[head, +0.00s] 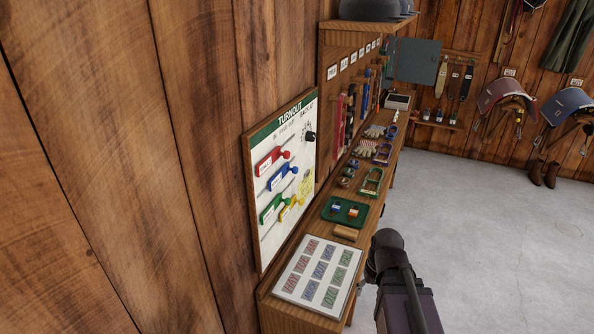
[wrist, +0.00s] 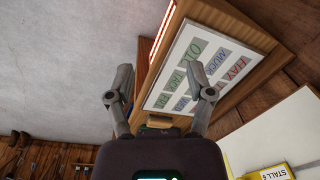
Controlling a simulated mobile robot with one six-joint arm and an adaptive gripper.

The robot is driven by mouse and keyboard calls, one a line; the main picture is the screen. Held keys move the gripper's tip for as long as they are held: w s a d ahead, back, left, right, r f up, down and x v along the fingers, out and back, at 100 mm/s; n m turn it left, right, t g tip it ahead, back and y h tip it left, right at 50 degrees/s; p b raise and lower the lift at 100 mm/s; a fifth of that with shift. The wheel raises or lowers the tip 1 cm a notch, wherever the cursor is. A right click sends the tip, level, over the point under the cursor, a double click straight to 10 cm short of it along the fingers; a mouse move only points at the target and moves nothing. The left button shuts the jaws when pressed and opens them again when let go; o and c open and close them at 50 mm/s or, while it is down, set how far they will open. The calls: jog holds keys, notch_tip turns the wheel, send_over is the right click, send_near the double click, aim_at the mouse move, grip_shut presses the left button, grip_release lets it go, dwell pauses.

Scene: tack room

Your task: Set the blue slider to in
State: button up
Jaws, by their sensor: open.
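The blue slider (head: 283,177) is on the white turnout board (head: 267,222) on the wooden wall, below the red slider (head: 272,160) and above the green slider (head: 271,208) and yellow slider (head: 291,209). It has a labelled body with a round knob at its right end. The column words are too small to match surely to its position. In the wrist view my gripper (wrist: 159,97) is open and empty, its fingers wide apart, away from the board. The blue slider is not seen in the wrist view; a yellow piece marked "STALL" (wrist: 266,173) shows at the lower right.
A narrow wooden bench (head: 352,231) runs below the board, with a card sheet (head: 299,288), a green tray (head: 363,213) and several buckles and gloves. A dark round knob (head: 310,137) is at the board's right. Open grey floor (head: 470,220) lies to the right.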

jog(key=w+a+r+n+y+p, duration=0.1)
jog(key=w+a+r+n+y, duration=0.2)
jog(key=w+a+n+y, duration=0.15)
jog(key=n+t+y+p, duration=0.3)
jog(key=n+t+y, duration=0.3)
jog(key=n+y, duration=0.45)
send_near(297, 171)
jog(key=d, duration=0.1)
jog(key=d+m, duration=0.1)
jog(key=d+y, duration=0.1)
jog(key=shift+s+d+f+m, duration=0.1)
jog(key=shift+s+f+m, duration=0.25)
jog(key=shift+m, duration=0.05)
jog(key=x, duration=1.4)
jog(key=shift+d, duration=0.1)
jog(key=shift+s, duration=0.1)
grip_shut()
